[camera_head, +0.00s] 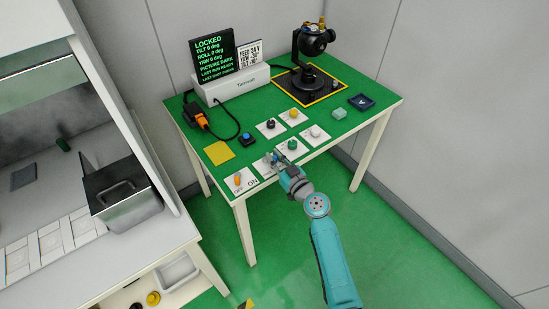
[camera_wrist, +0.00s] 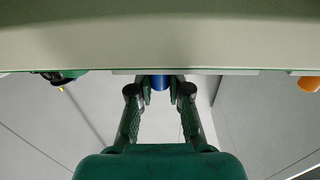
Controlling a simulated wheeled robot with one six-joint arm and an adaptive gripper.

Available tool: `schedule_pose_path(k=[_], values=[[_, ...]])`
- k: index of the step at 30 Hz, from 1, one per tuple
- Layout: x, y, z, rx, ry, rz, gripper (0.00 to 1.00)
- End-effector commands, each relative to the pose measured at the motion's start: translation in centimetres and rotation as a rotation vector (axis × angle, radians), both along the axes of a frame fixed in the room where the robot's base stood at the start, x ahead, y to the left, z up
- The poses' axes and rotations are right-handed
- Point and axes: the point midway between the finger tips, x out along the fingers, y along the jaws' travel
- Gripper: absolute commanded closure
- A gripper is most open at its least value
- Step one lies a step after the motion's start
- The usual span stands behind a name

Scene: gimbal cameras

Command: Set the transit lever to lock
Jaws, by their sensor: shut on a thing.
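My gripper (camera_head: 278,164) is at the near edge of the green table, over a white plate (camera_head: 259,169) in the front row. In the wrist view my gripper (camera_wrist: 160,92) has both fingers around a blue piece (camera_wrist: 160,82) and is shut on it. This looks like the transit lever, but its label cannot be read and the gripper hides most of it in the head view. Its set position cannot be told. The black screen (camera_head: 213,58) reads LOCKED, with tilt, roll and yaw at 0 deg and PICTURE DARK.
Close by are an orange switch (camera_head: 238,180) marked OFF and ON, a green knob (camera_head: 292,145), a white knob (camera_head: 315,132), a black knob (camera_head: 270,124) and a blue button (camera_head: 247,138). The gimbal camera (camera_head: 313,40) stands at the back right. Floor in front is clear.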

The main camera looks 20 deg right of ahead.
Motion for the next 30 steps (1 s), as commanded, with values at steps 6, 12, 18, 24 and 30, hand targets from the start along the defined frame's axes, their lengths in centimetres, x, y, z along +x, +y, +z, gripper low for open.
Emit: schedule_pose_path(k=[6,12,18,24,30], values=[[0.0,0.0,-0.1,0.0,0.002,0.002,1.0],[0.0,0.0,-0.1,0.0,0.001,0.001,0.57],[0.0,0.0,0.0,0.0,0.0,0.001,0.57],[-0.7,-0.2,0.0,0.0,0.0,0.0,0.57],[-3.6,-1.1,-0.1,0.001,0.001,-0.002,0.57]])
